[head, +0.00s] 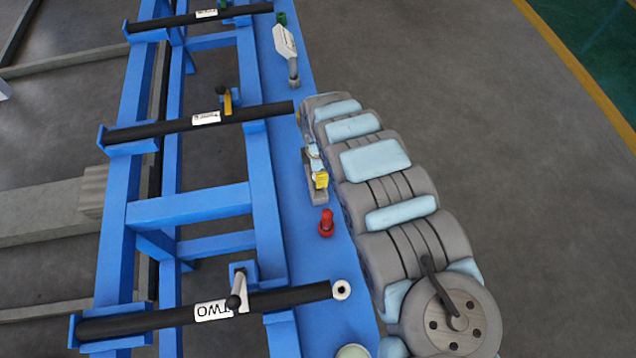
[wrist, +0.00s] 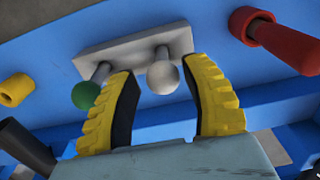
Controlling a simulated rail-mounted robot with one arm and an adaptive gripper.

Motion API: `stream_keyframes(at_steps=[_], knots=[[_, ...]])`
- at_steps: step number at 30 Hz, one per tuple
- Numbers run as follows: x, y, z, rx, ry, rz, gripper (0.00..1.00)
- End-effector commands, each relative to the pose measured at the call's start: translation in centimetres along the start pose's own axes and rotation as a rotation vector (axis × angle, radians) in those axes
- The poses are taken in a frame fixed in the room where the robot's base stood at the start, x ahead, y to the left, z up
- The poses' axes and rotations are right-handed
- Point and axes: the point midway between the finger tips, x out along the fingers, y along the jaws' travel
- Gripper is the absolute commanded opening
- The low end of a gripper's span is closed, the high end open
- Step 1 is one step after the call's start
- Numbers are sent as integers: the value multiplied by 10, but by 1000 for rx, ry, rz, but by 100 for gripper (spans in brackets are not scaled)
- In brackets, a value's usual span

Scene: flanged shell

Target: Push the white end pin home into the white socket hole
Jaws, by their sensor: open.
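The white end pin (wrist: 163,79) shows in the wrist view as a pale round knob on a short stem, standing out from a grey plate (wrist: 120,48). A green-knobbed pin (wrist: 86,95) stands on the same plate to its left, partly behind my left finger. My gripper (wrist: 162,68) is open, with its yellow ribbed fingers either side of the white knob and visible gaps on both sides. In the head view my arm covers most of this spot; a yellow finger (head: 321,180) shows by the grey plate (head: 317,196).
A red handle (wrist: 285,42) lies right of my gripper and a yellow cylinder (wrist: 17,89) left of it. In the head view the red piece (head: 326,222) stands on the blue bench (head: 287,85). Black bars (head: 200,122) cross the blue frame. Open floor lies right.

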Motion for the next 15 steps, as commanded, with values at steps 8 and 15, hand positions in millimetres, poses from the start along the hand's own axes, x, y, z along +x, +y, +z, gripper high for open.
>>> stream_keyframes(at_steps=[8,15], knots=[[14,0,0,0,-1,1,47],[45,-3,-4,1,-1,-1,47]])
